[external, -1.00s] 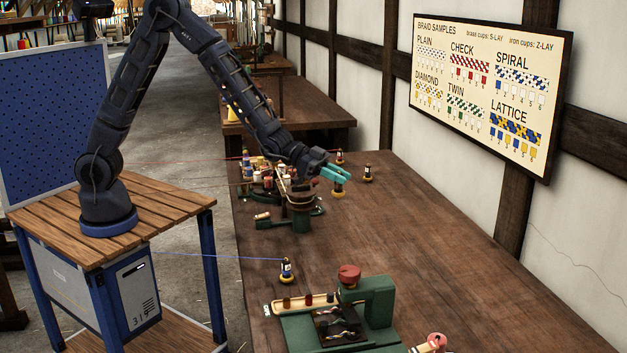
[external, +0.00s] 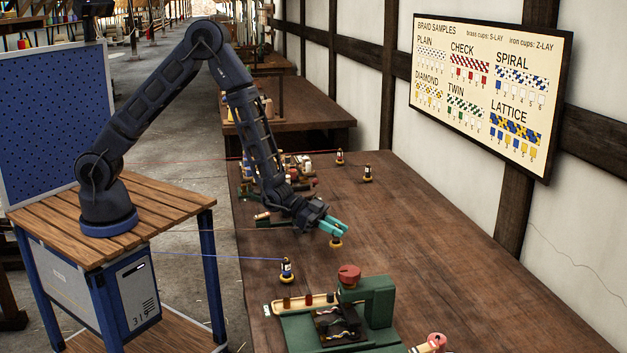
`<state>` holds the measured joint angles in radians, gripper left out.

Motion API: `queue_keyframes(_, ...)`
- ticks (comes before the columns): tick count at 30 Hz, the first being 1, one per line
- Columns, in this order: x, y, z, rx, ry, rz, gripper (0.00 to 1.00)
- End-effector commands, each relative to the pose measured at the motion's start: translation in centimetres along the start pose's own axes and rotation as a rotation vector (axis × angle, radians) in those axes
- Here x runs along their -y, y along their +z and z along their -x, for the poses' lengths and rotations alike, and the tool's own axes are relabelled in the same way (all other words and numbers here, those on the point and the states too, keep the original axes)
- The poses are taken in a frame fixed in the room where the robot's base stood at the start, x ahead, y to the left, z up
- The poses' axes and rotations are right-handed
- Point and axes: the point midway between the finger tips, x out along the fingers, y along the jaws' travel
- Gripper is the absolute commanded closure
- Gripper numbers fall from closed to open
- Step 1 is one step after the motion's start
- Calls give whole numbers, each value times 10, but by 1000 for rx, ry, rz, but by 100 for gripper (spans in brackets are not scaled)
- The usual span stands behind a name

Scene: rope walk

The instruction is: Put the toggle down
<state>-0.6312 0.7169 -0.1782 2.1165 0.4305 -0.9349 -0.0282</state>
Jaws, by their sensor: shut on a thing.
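My gripper (external: 333,226) has teal fingers and is shut on the toggle (external: 336,242), a small piece with a dark body and a yellow foot. The fingers hide most of its upper part. The toggle hangs below the fingertips, roughly upright, over the brown workbench (external: 440,245). I cannot tell whether its foot touches the wood.
A similar piece with a blue cord (external: 287,270) stands to the front left. Two more (external: 340,157) (external: 367,173) stand farther back. A green machine with a red knob (external: 349,274) is in front. The bench to the right is clear.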

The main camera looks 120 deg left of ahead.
Motion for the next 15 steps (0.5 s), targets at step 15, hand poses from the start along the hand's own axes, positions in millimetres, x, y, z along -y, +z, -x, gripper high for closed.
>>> queue_keyframes(15, 0, 39, -12, 0, 0, 0, 100)
